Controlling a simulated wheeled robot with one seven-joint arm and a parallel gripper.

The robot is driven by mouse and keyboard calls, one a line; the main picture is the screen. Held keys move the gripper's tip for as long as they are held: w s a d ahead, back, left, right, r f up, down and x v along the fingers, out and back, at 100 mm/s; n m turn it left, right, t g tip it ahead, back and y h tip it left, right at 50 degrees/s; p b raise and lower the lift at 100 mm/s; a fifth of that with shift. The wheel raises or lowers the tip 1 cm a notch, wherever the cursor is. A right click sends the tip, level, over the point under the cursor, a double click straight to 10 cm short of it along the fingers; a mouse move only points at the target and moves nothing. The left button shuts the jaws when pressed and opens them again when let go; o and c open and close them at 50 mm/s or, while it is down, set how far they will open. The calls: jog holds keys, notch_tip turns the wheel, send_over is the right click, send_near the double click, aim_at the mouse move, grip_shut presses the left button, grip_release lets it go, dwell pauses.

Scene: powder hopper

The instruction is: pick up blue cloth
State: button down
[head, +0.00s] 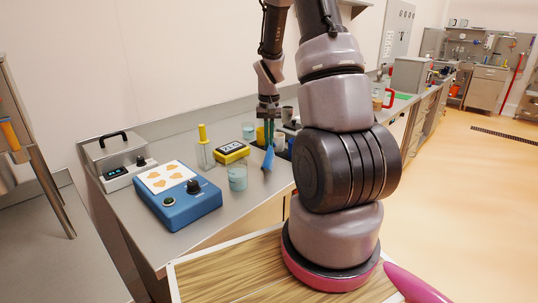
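The blue cloth (268,159) is a small blue patch near the front edge of the steel counter, directly below my gripper. My gripper (267,138) points down over the counter, with its fingers just above the cloth or touching it. The fingers are small and overlap green and yellow things behind them, so I cannot tell whether they are open or shut on the cloth. My own arm hides part of the counter to the right.
On the counter (190,240) stand a blue hotplate-like device (177,203), a yellow meter (232,152), a beaker (237,178), a bottle with a yellow top (205,150) and a grey box with a black handle (115,155).

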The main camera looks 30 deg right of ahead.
jog(key=shift+r, duration=1.1)
notch_tip(320, 180, up, 9)
